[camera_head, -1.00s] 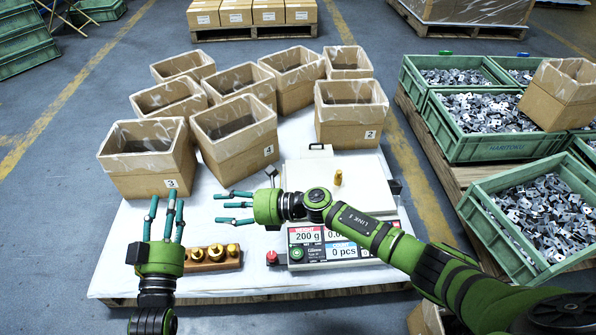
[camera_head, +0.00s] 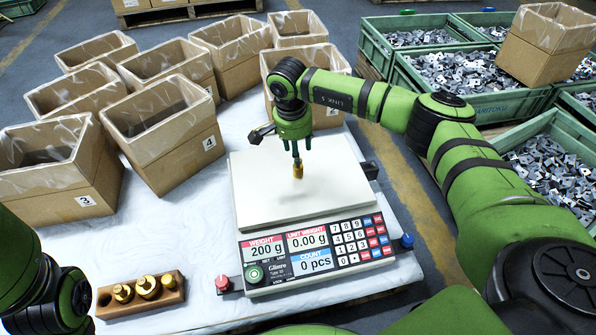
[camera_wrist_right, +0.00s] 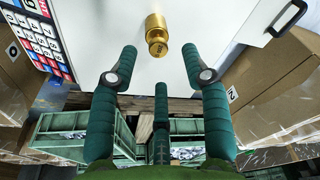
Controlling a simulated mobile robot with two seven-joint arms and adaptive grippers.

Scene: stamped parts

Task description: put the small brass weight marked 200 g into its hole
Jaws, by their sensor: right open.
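The small brass weight (camera_head: 298,170) stands on the pale plate of the scale (camera_head: 255,205), whose display reads 200 g. My right gripper (camera_head: 297,156) points down over the weight; in the head view its fingers partly overlap it. In the right wrist view the weight (camera_wrist_right: 157,45) shows just beyond and between the spread teal fingertips (camera_wrist_right: 159,55), not clasped. A wooden block (camera_head: 140,308) at the lower left holds several brass weights (camera_head: 147,287), with a dark empty hole (camera_head: 104,299) at its left end. My left arm shows at the lower left, its fingers out of view.
A red knob (camera_head: 223,283) sits between block and scale. Open cardboard boxes, such as box 4 (camera_head: 175,150) and box 3 (camera_head: 85,190), stand behind and left. Green crates of metal parts (camera_head: 435,70) are at the right.

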